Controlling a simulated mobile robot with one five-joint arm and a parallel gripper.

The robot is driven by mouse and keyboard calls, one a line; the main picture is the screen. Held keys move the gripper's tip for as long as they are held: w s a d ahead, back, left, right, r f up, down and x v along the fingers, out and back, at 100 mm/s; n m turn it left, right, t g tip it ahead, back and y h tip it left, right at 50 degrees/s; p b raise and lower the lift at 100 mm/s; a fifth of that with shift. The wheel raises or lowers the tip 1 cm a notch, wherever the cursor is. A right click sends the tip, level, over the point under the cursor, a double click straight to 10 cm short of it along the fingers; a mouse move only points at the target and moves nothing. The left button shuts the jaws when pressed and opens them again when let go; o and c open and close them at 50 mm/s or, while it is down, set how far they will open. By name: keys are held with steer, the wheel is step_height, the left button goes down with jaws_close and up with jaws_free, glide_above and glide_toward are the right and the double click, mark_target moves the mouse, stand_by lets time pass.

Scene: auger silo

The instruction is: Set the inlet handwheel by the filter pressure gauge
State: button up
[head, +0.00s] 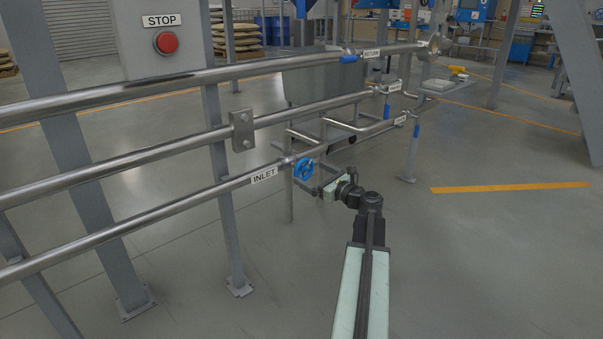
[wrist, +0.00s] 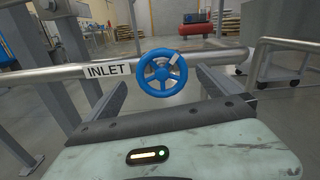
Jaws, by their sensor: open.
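The blue inlet handwheel (head: 303,169) sits on the lowest pipe, right of the INLET label (head: 264,175). In the wrist view the handwheel (wrist: 149,84) faces me, with spokes and a pale mark at its upper right. My gripper (head: 310,184) is just right of the wheel in the head view. In the wrist view my gripper (wrist: 162,84) is open, one finger on each side of the wheel, with gaps visible; its depth relative to the rim is unclear. I cannot make out a readable filter pressure gauge; a round fitting (head: 436,43) stands at the RETURN pipe's far end.
Steel pipes (head: 120,92) and grey posts (head: 222,185) stand left of my arm. A red STOP button (head: 166,42) is on the column at upper left. Open floor lies right.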

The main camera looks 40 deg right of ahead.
mark_target(305, 170)
steer(key=w, duration=0.6)
steer(key=shift+d, duration=0.3)
steer(key=shift+c, duration=0.3)
